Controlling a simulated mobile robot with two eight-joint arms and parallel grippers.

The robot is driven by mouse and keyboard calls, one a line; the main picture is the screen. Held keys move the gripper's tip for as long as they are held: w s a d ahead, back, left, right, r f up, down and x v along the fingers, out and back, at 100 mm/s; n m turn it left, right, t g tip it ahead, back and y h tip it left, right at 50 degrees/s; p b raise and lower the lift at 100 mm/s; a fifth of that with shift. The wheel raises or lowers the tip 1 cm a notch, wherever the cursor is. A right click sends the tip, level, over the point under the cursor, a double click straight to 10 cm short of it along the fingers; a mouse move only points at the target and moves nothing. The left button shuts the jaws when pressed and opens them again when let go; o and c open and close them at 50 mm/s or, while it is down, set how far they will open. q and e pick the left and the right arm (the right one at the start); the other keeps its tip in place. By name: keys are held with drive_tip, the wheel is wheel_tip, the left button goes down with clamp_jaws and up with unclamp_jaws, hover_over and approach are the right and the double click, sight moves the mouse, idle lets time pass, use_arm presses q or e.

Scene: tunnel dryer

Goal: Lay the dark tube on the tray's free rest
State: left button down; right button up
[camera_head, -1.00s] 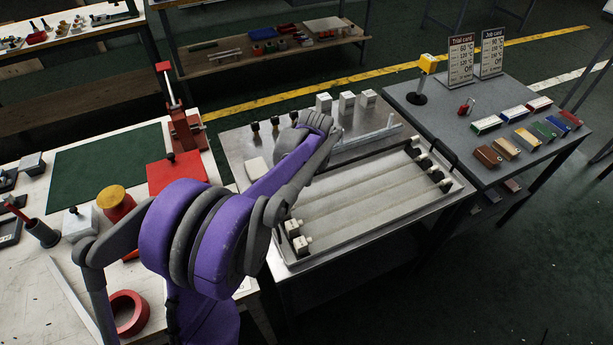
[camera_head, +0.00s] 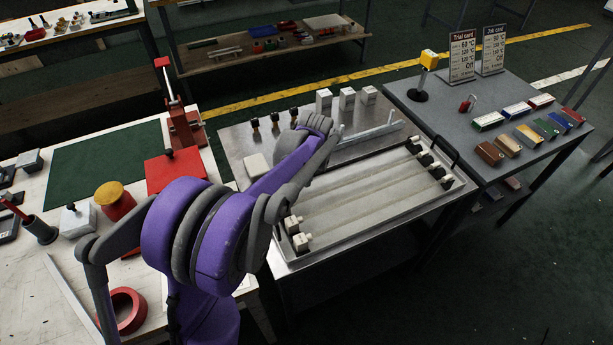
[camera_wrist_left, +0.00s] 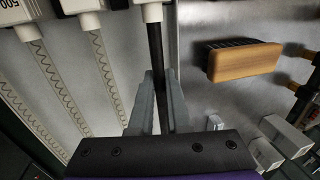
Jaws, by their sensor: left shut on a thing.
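The dark tube (camera_wrist_left: 155,50) is a thin black rod with a white end cap (camera_wrist_left: 152,10). In the left wrist view it runs between the fingers of my left gripper (camera_wrist_left: 156,78), which are shut on it. The metal tray (camera_head: 300,262) carries pale coil-filled tubes (camera_wrist_left: 62,80) with white end caps, lying to the left of the dark tube in the wrist view. In the head view my arm hides the gripper and the dark tube, and part of the tray's far left side. I cannot tell whether the dark tube touches a rest. My right gripper is not in view.
White blocks (camera_head: 347,99), a grey metal channel (camera_head: 372,134) and dark-topped knobs (camera_head: 275,125) stand behind the tray. A wooden-backed brush (camera_wrist_left: 245,61) is right of the gripper. Right, a side table (camera_head: 435,108) holds cards and coloured blocks. Left, a workbench has a red press (camera_head: 185,130).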

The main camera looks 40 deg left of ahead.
use_arm(q)
drive_tip(key=shift+f+b, duration=0.4)
drive_tip(key=shift+f, duration=0.3)
drive_tip(key=c, duration=0.8)
unclamp_jaws()
wheel_tip(320, 180, up, 11)
drive_tip(key=d+p, duration=0.1)
drive_tip(key=d, duration=0.1)
drive_tip(key=shift+s+f, duration=0.15)
drive_tip(key=shift+s, duration=0.3)
drive_tip(key=s+d+r+n+t+h+p, duration=0.2)
drive_tip(key=s+d+p, duration=0.6)
drive_tip(key=s+d, duration=0.9)
drive_tip(key=s+n+t, duration=0.2)
drive_tip(key=n, duration=0.1)
drive_tip(key=shift+d+p, duration=0.3)
drive_tip(key=shift+d, duration=0.1)
